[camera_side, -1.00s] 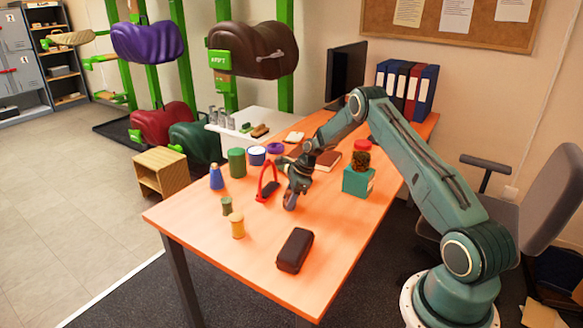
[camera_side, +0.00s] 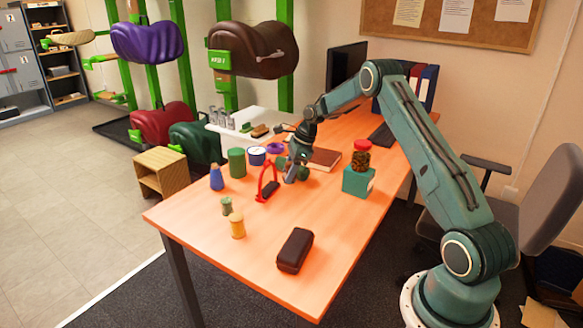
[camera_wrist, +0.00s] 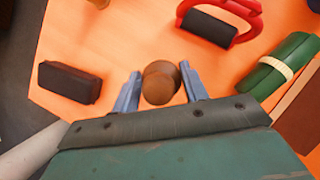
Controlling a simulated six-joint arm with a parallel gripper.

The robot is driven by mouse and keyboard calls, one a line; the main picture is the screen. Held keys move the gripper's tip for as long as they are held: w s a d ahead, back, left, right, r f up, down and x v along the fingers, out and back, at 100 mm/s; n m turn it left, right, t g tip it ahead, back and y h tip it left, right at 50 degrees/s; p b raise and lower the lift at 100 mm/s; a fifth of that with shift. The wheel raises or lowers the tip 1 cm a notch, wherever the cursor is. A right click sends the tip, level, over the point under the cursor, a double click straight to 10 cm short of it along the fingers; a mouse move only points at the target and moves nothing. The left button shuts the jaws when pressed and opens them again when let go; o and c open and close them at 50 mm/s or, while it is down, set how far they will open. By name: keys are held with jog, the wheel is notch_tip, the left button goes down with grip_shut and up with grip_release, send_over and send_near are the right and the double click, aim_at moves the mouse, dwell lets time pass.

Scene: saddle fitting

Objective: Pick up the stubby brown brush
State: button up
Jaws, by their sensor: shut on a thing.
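A stubby brown brush (camera_wrist: 160,84) with a rounded brown end sits between the two blue-grey fingers of my gripper (camera_wrist: 160,88) in the wrist view. My gripper is shut on it, with one finger on each side. Only its rounded top shows; its lower part is hidden. In the side view my gripper (camera_side: 291,178) points down over the middle of the orange table, just right of the red loop-shaped tool. The brush is too small there to make out, and I cannot tell whether it touches the table.
Close by are the red tool (camera_side: 275,170) and a green roll with a pale band (camera_wrist: 282,66). A jar (camera_side: 361,158) stands on a teal box (camera_side: 356,182). The right front of the table is clear.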

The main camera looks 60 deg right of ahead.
aim_at(289, 162)
notch_tip(289, 162, up, 9)
jog(key=shift+r, duration=0.1)
jog(key=shift+a, duration=0.1)
dwell(0.7)
